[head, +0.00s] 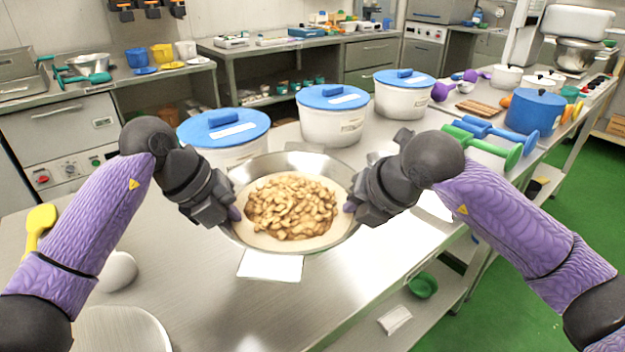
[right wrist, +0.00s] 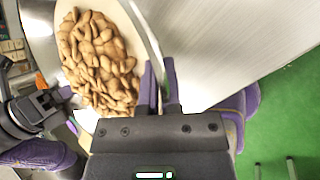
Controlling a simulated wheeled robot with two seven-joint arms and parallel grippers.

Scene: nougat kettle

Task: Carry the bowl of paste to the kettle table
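A steel bowl (head: 292,160) holds a pale paste with a heap of tan nut-like pieces (head: 291,206) on it. It is in the middle of the head view, in front of the lidded tubs. My left gripper (head: 234,212) is at the bowl's left rim and my right gripper (head: 350,206) at its right rim. In the right wrist view the bowl's rim (right wrist: 143,30) runs between the close-set purple fingers (right wrist: 160,88) of my right gripper. The left fingertips are mostly hidden by the gripper body, but they meet the rim. No kettle is clearly identifiable.
White tubs with blue lids (head: 333,97) stand behind the bowl on the steel table (head: 200,290). A blue pot (head: 535,110) and green-handled tools (head: 484,143) are at the right. A white round object (head: 117,271) lies front left. Green floor (head: 570,190) is open at the right.

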